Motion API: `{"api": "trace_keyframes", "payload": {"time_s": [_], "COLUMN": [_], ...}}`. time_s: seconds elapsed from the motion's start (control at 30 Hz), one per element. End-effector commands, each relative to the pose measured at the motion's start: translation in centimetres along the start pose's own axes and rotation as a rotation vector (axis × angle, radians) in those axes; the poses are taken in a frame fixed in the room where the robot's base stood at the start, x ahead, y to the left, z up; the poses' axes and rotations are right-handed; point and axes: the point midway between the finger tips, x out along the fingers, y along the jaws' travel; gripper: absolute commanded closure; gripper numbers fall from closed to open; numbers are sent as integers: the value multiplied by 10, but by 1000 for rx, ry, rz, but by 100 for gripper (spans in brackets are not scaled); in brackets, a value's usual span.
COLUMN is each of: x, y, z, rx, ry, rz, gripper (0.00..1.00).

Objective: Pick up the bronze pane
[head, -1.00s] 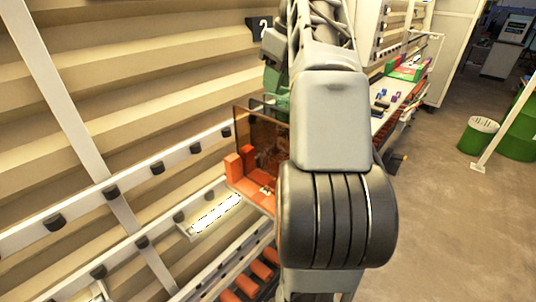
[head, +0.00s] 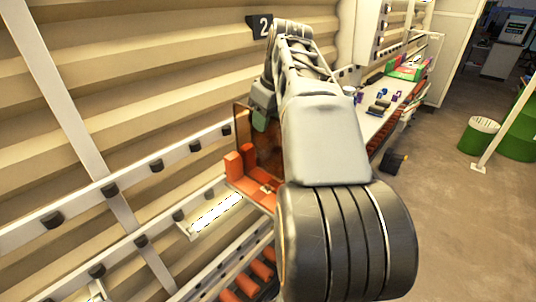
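The bronze pane (head: 243,128), a brownish see-through sheet, stands upright in the orange holder (head: 234,165) left of centre in the head view. My arm hides its right part. My gripper (head: 261,118) is partly in view at the pane's upper edge, with a greenish part low down overlapping the pane in the picture. I cannot tell whether it touches the pane. The fingertips are too small and too hidden to show whether they are open or shut.
A ribbed beige wall and white rails (head: 110,188) with black clips lie to the left. A workbench (head: 372,122) with small parts runs behind my arm. Green barrels (head: 478,135) stand on the open floor at right.

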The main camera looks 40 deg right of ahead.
Motion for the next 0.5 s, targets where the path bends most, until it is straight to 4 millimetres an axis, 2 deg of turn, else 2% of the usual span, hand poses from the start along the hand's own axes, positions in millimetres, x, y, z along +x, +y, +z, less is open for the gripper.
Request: {"api": "trace_keyframes", "payload": {"time_s": [0.2, 0.43, 0.5], "x": [16, 18, 18], "y": [0, 0, 0], "z": [0, 0, 0], "rx": [0, 0, 0], "ry": [0, 1, 1], "rz": [1, 1, 1], "gripper": [64, 64, 70]}}
